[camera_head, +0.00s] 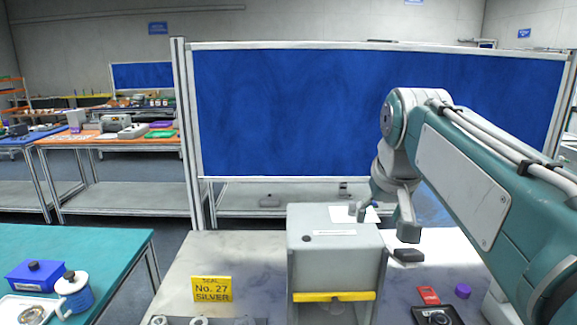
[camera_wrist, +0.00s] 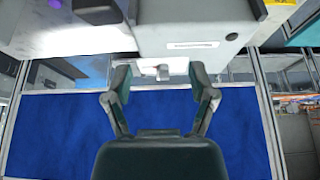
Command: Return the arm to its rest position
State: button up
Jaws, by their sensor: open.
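My gripper (camera_head: 386,213) hangs at the end of my arm, just behind and to the right of the top of a grey box (camera_head: 335,236). Its fingers are apart. In the wrist view my gripper (camera_wrist: 160,78) also shows spread fingers, with the grey box (camera_wrist: 190,20) just beyond the tips. A small pale part shows between the fingertips, and I cannot tell whether it belongs to the box. No held object is visible. My arm reaches in from the right side of the head view.
The box has a yellow strip (camera_head: 334,297). A yellow sign (camera_head: 212,289) stands left of it. A dark block (camera_head: 407,256), a red item (camera_head: 428,294) and a purple cap (camera_head: 462,291) lie right. A blue panel (camera_head: 290,115) stands behind. A teal table (camera_head: 100,245) is at left.

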jog(key=s+f, duration=1.8)
jog(key=shift+s+f+t, duration=0.15)
jog(key=shift+s+t, duration=0.15)
jog(key=shift+s, duration=0.1)
